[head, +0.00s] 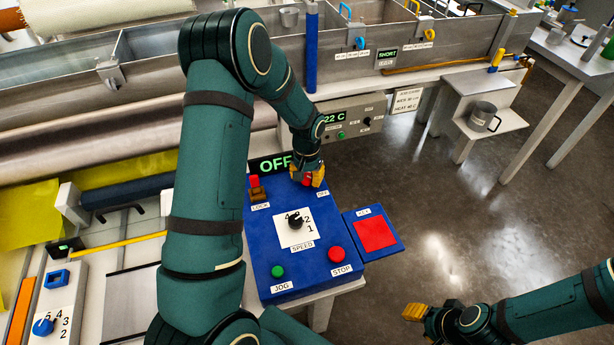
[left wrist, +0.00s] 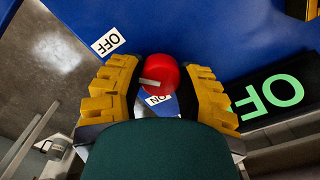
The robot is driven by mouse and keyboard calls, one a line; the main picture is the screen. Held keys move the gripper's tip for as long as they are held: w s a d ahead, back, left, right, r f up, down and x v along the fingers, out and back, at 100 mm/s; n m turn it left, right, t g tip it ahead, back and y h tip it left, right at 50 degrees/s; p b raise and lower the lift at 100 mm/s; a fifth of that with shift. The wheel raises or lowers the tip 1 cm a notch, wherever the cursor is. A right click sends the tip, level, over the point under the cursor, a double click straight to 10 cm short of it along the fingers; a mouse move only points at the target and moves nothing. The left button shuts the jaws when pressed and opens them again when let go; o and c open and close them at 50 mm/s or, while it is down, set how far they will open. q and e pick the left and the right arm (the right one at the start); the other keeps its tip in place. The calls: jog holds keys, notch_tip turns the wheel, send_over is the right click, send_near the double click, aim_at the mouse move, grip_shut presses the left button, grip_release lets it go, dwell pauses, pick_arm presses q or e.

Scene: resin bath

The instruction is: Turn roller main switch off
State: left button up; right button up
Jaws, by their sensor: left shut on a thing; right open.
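The roller main switch is a red round knob (left wrist: 160,72) on the blue control panel (head: 262,235). In the left wrist view a pale mark on the knob points left. An OFF label (left wrist: 108,42) lies to its upper left and an ON label (left wrist: 158,99) just below it. My left gripper (head: 308,178) is at the panel's top right corner, its yellow fingers shut on the knob from both sides; they hide most of it in the head view. The display (head: 272,164) behind reads OFF in green. My right gripper (head: 428,312) is open and empty, low at the right, away from the panel.
The panel also carries a red and brown lock (head: 255,188), a speed dial (head: 295,221), a green jog button (head: 278,271) and a red stop button (head: 336,254). A red pad (head: 374,233) sits beside it. Metal baths stand behind; open floor lies right.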

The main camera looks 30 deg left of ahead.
aim_at(307, 177)
pick_arm(q)
jog(key=shift+m, duration=0.5)
jog(key=o, duration=1.2)
notch_tip(307, 177, up, 12)
dwell(0.4)
